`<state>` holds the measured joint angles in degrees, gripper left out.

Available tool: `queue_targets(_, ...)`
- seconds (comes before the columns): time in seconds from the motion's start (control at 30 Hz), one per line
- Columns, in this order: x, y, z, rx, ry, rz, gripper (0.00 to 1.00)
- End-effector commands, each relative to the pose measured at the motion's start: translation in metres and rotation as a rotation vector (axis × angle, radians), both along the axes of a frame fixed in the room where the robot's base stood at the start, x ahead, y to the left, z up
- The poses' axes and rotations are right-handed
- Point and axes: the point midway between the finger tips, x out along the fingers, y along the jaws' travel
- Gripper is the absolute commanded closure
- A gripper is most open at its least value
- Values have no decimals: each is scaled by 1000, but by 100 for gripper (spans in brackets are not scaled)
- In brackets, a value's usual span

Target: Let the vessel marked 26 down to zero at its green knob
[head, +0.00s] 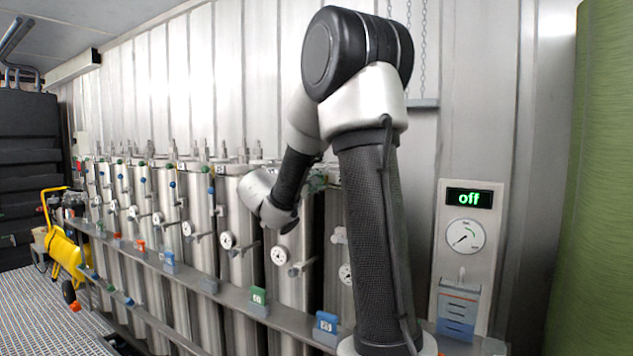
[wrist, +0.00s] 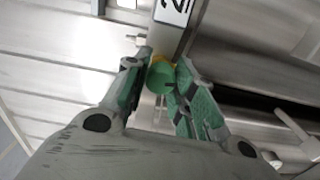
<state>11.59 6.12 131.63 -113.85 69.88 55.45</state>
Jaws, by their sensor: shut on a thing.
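A green knob (wrist: 160,77) with a yellow-orange collar sits between the fingertips of my gripper (wrist: 164,70) in the wrist view. My gripper is shut on it. Just above the knob, a white label (wrist: 174,10) on a grey strip shows a sideways 2; the rest of its number is cut off by the frame edge. In the head view my gripper (head: 317,180) is at the top of the steel vessels, partly hidden by my arm. The vessel under it carries a round white gauge (head: 279,256); its needle is too small to read.
A row of upright steel vessels (head: 172,215) with gauges stands behind a grey rail (head: 190,277) with coloured tags. A panel (head: 466,260) at right has a display reading "off" (head: 469,198) and a dial. A yellow compressor (head: 66,250) stands at far left, beside grated floor.

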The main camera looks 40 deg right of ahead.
Motion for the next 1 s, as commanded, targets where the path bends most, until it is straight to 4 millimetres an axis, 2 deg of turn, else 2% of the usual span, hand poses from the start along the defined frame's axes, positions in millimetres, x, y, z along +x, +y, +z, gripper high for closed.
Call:
queue_targets(0.37,0,0,-1,48,-127,-1,98)
queue_targets(0.87,0,0,-2,53,-142,-1,98)
queue_targets(0.9,0,0,-2,53,-142,-1,69)
queue_targets(1.0,0,0,-1,53,-142,-1,52)
